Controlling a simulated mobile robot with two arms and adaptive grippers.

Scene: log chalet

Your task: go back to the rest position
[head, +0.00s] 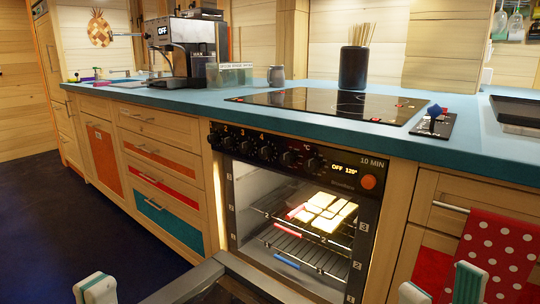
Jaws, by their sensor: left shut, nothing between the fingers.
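My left gripper (95,289) shows at the bottom left edge, with its pale and teal fingertips close together and nothing between them. My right gripper (440,289) shows at the bottom right, with a pale fingertip and a teal one well apart and nothing seen between them. Both are low in front of the counter, and the rest of each gripper is cut off by the frame. Neither is seen touching anything.
The oven (300,158) is open, its door (200,280) lowered between my grippers. Pale bright blocks (325,212) sit on its rack (292,240). A red dotted towel (499,255) hangs at right. A coffee machine (180,50) stands on the counter (200,98). Dark floor (50,220) is clear at left.

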